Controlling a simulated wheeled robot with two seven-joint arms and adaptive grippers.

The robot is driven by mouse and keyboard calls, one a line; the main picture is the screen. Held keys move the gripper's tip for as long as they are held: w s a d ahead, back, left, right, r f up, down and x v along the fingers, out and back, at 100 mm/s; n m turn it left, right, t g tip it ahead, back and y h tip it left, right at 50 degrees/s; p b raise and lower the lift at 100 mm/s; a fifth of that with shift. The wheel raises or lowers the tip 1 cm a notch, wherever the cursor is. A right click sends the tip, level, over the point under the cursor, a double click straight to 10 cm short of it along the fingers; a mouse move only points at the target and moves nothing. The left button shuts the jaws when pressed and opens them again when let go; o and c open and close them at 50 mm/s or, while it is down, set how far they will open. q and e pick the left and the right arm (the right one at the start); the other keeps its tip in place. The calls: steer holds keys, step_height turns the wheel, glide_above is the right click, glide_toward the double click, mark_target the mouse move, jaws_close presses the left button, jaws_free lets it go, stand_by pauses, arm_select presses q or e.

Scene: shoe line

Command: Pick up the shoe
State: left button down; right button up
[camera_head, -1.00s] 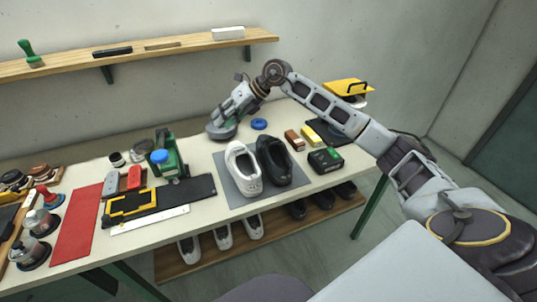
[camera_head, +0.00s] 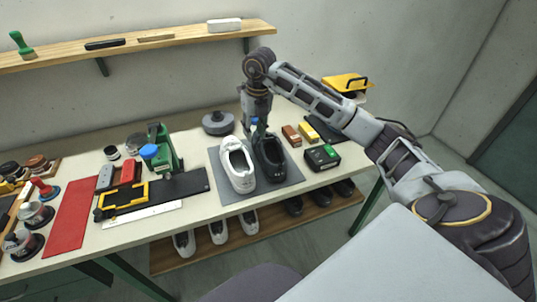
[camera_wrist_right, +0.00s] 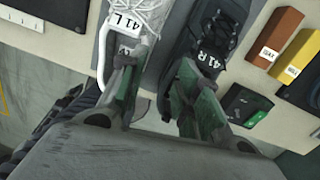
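A white shoe (camera_head: 238,170) and a black shoe (camera_head: 271,164) stand side by side on a grey mat (camera_head: 216,163). In the right wrist view, the white shoe (camera_wrist_right: 136,14) is marked 41 L and the black shoe (camera_wrist_right: 215,30) 41 R. My right gripper (camera_head: 258,128) points down at the far ends of the shoes, close to the black one. In the wrist view its green-padded fingers (camera_wrist_right: 164,66) are apart, with the gap between the two shoes and nothing held. Contact with either shoe cannot be told. My left gripper is out of view.
A round grey item (camera_head: 218,123) stands behind the white shoe. Brown (camera_head: 291,135) and yellow (camera_head: 308,132) blocks and a black-green box (camera_head: 322,157) lie to the right. A green tool (camera_head: 164,150) stands left. More shoes sit on the lower shelf (camera_head: 265,229).

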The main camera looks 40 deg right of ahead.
mark_target(262, 153)
steer(key=shift+s+d+f+m+g+h, duration=0.1)
steer(key=shift+s+d+m+g+h, duration=0.4)
steer(key=shift+s+d, duration=0.4)
steer(key=shift+s+a+m, duration=0.1)
steer(key=shift+s+m, duration=0.1)
steer(key=shift+m, duration=0.1)
steer(key=shift+f, duration=0.1)
step_height(262, 153, down, 8)
steer(key=shift+r, duration=0.2)
steer(key=shift+f, duration=0.4)
steer(key=shift+f+p, duration=0.1)
steer(key=shift+p, duration=0.2)
